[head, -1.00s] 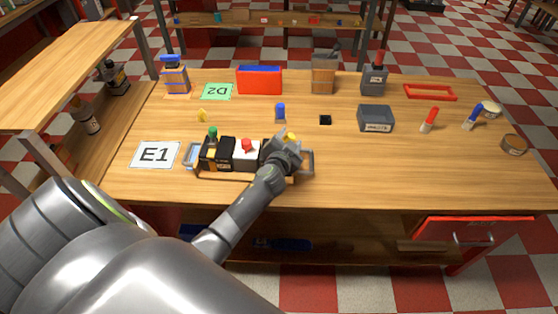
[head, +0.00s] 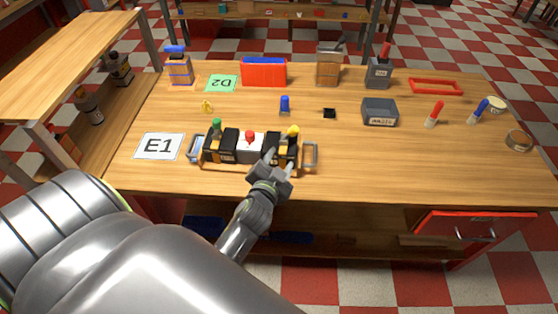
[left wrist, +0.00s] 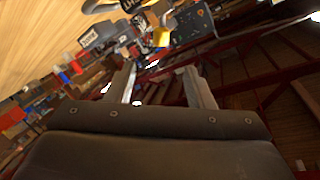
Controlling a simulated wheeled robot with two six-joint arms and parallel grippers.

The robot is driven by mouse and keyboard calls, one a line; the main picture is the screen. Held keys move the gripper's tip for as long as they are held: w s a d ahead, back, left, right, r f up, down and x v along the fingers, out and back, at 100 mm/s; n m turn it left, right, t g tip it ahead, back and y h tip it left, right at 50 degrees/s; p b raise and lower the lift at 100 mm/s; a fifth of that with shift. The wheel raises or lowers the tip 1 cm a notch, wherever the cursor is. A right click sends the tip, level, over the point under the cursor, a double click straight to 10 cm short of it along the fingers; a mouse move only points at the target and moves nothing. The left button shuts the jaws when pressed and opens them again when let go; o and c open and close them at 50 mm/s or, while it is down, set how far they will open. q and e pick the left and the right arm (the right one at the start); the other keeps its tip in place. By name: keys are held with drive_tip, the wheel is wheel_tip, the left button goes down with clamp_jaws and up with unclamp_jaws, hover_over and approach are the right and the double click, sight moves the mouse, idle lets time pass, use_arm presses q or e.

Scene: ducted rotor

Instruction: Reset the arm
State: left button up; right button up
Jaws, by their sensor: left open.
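My left gripper (head: 280,163) is in the head view at the front right of a handled tray (head: 310,155) on the wooden table. The tray holds several small bottles: a dark one with a green cap (head: 215,142), a white one with a red cap (head: 249,146) and a dark one with a yellow cap (head: 291,142). In the left wrist view my left gripper's two fingers (left wrist: 168,88) are apart with nothing held between them. I cannot tell whether the fingers touch the tray. My right gripper is not in view.
An E1 card (head: 158,146) lies left of the tray. Behind stand a blue bottle (head: 284,104), a grey bin (head: 379,112) and a red-blue box (head: 264,72). The table's front right is clear.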

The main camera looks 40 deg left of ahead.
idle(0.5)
use_arm(q)
drive_tip(key=s+a+f+n+g, duration=0.1)
drive_tip(key=s+a+n+g, duration=0.15)
drive_tip(key=s, duration=0.25)
drive_tip(key=s+a+f+n+g, duration=0.1)
drive_tip(key=s+f+g, duration=0.1)
drive_tip(key=s+g, duration=0.3)
drive_tip(key=s+d+f+g+h, duration=0.1)
drive_tip(key=s+d+g+h, duration=0.25)
drive_tip(key=s, duration=1.15)
wheel_tip(320, 180, down, 27)
drive_tip(key=s+a+g+b, duration=0.1)
drive_tip(key=a+g, duration=0.1)
drive_tip(key=s+d+f+g, duration=0.1)
drive_tip(key=s+f, duration=1.2)
drive_tip(key=f, duration=0.1)
drive_tip(key=shift+s+d+f+n+b, duration=0.3)
drive_tip(key=shift+d+n+b, duration=0.05)
drive_tip(key=shift+d+b, duration=0.1)
drive_tip(key=shift+s+f, duration=0.15)
drive_tip(key=shift+s, duration=0.3)
drive_tip(key=shift+c, duration=0.2)
